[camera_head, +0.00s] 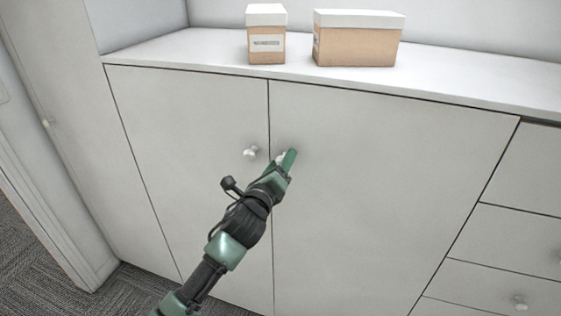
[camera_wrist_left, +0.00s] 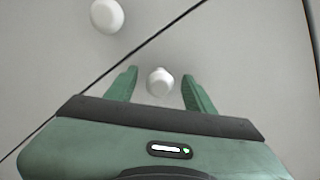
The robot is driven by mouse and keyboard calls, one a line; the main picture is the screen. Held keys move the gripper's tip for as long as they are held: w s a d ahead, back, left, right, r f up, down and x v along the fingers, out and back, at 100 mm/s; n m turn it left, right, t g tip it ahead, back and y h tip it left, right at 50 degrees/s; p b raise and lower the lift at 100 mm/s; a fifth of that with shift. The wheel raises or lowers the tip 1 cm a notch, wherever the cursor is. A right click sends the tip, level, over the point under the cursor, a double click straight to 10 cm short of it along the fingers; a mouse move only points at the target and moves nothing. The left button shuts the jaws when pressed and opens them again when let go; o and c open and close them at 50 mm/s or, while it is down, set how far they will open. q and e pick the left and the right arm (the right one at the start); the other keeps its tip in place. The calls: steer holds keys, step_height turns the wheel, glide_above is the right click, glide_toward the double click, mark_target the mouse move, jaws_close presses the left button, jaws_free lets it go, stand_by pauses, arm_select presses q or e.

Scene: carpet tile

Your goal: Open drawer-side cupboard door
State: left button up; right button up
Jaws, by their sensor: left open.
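The drawer-side cupboard door (camera_head: 385,180) is the right one of two white doors and looks shut, flush with its neighbour. Its round white knob (camera_wrist_left: 160,82) sits between the two green fingers of my left gripper (camera_wrist_left: 160,92) in the left wrist view. The fingers are apart, with a gap on each side of the knob. In the head view my left gripper (camera_head: 286,160) is at the door's upper left edge and mostly covers this knob. My right gripper is in neither view.
The left door (camera_head: 185,160) has its own white knob (camera_head: 250,152), close to my gripper. Drawers (camera_head: 515,230) are at the right. Two brown boxes with white lids, a small one (camera_head: 266,45) and a wide one (camera_head: 358,45), stand on the countertop (camera_head: 190,50). Carpet shows at lower left.

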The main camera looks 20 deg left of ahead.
arm_select(q)
jaws_close()
stand_by(1.4)
